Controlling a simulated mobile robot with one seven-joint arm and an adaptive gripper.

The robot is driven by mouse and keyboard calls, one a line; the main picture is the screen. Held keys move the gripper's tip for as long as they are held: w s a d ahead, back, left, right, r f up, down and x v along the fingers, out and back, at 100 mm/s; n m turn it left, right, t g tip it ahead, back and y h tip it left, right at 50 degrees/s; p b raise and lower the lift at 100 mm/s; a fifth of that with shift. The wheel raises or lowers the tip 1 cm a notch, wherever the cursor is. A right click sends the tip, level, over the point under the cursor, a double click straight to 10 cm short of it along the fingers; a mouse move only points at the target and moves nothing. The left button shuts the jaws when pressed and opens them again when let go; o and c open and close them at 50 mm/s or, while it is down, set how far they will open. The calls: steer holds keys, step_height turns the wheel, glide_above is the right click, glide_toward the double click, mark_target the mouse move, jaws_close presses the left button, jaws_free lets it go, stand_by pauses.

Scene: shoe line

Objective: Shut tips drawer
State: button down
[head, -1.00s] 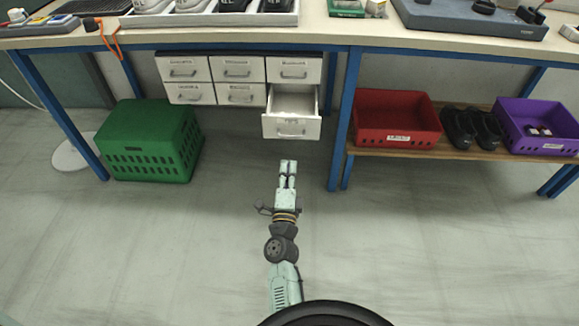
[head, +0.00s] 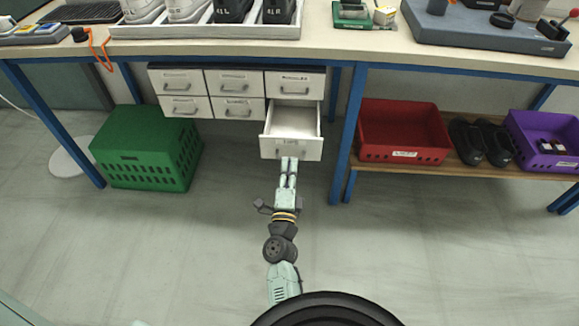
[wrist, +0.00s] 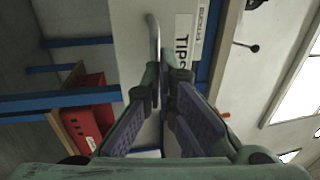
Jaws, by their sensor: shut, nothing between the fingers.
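The tips drawer (head: 291,148) is the lower right drawer of a white drawer block under the bench. It is pulled out, and its inside looks empty in the head view. In the wrist view its front (wrist: 133,30) carries a label reading "TIPS" and a metal handle (wrist: 153,45). My gripper (head: 289,160) is shut and empty, with its fingertips at the drawer front close to the handle. It also shows in the wrist view (wrist: 165,70), pointing at the front. I cannot tell whether the fingertips touch it.
The other drawers (head: 237,82) are shut. A blue table leg (head: 348,140) stands right of the open drawer. A green crate (head: 145,150) sits on the floor to the left. A red crate (head: 403,130), black shoes and a purple crate (head: 543,135) rest on a low shelf.

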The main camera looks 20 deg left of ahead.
mark_target(293, 132)
steer(key=f+x, duration=0.1)
steer(key=x, duration=0.5)
steer(key=f+x, duration=0.1)
steer(key=x, duration=0.4)
steer(key=f+b+x, duration=0.1)
steer(key=x, duration=0.5)
steer(key=shift+w+a+f, duration=0.1)
steer(key=shift+w+a, duration=0.25)
steer(key=shift+w, duration=0.35)
steer(key=shift+r, duration=0.2)
